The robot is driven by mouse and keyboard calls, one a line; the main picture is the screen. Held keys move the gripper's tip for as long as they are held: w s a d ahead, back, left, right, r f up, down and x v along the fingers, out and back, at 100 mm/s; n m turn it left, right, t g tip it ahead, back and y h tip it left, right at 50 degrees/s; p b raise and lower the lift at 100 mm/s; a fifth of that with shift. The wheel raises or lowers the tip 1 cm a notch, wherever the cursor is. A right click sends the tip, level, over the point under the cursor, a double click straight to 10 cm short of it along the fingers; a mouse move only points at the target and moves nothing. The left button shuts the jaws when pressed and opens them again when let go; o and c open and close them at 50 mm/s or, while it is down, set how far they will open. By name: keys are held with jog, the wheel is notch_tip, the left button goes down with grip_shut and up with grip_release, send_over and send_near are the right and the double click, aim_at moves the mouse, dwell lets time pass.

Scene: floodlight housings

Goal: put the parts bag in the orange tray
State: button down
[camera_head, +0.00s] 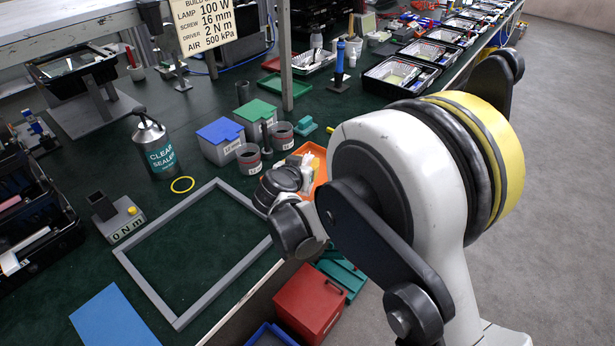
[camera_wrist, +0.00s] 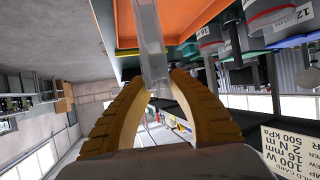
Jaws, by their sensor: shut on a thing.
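The parts bag (camera_wrist: 152,42) is a clear, greyish strip in the wrist view, and I cannot make out what is inside it. My gripper (camera_wrist: 160,88) has two yellow ribbed fingers that are shut on the bag's end. The orange tray (camera_wrist: 200,18) shows at the top of the wrist view, close beyond the bag. In the head view the orange tray (camera_head: 320,175) is partly hidden behind my arm, at the bench's near edge. My gripper (camera_head: 307,164) is at the tray there, mostly hidden. I cannot tell whether the bag touches the tray.
Grey cups (camera_head: 282,135) and a blue-lidded box (camera_head: 220,138) stand just left of the tray. A green-lidded box (camera_head: 256,114) is behind them. A grey frame (camera_head: 152,291) lies on the bench at the front. A red box (camera_head: 308,300) is below the bench edge.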

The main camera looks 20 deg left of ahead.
notch_tip(320, 180, down, 4)
jog(key=shift+f+b, duration=0.15)
jog(key=shift+b, duration=1)
jog(key=c, duration=1.3)
grip_release()
jog(key=shift+o, duration=0.2)
jog(key=shift+r, duration=0.25)
jog(key=p+v, duration=0.4)
jog(key=v, duration=0.8)
